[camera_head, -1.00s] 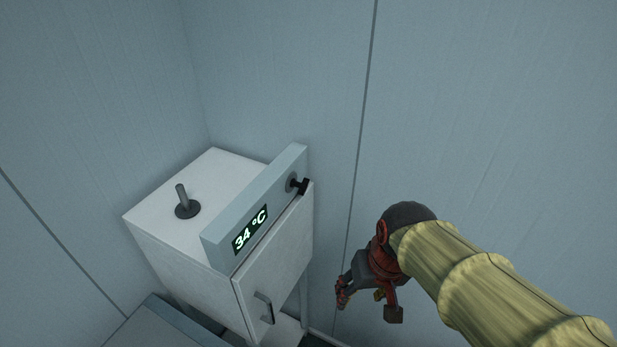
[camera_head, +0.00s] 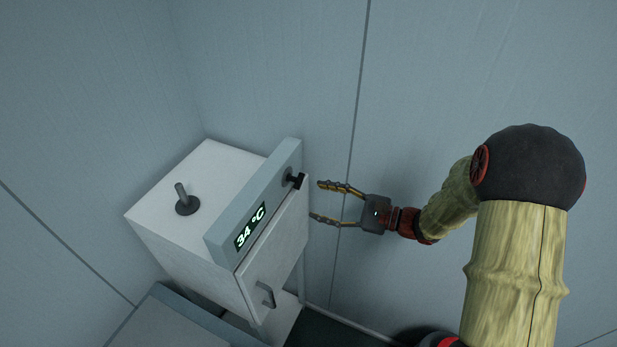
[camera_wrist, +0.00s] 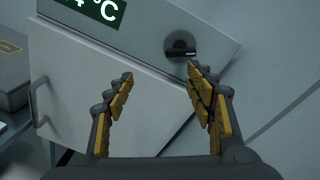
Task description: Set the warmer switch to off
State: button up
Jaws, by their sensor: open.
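The warmer (camera_head: 165,240) is a white cabinet with a grey front panel and a display (camera_head: 251,228) reading 34 °C. The switch (camera_head: 297,181) is a small black lever on a round base at the right end of that panel. It also shows in the wrist view (camera_wrist: 181,51), its lever lying roughly level. My gripper (camera_head: 324,202) is open and empty to the right of the cabinet front, its fingers pointing left toward it. In the wrist view the fingers (camera_wrist: 158,80) are apart, with the switch above and beyond the right fingertip. No contact with the switch is visible.
The warmer door (camera_head: 275,260) below the panel looks closed and has a bar handle (camera_head: 266,294). A grey post (camera_head: 186,200) stands on the cabinet top. A grey surface (camera_head: 160,325) lies at lower left.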

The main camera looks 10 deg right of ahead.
aim_at(300, 180)
jog(key=shift+t, duration=0.6)
jog(key=w+a+r, duration=0.1)
jog(key=w+a, duration=0.2)
jog(key=w, duration=0.1)
jog(key=w+a+r, duration=0.1)
jog(key=a, duration=0.1)
jog(key=shift+w+a+r, duration=0.3)
jog(key=shift+w+a, duration=0.05)
jog(key=shift+w, duration=0.05)
jog(key=shift+c, duration=0.4)
jog(key=c, duration=1.1)
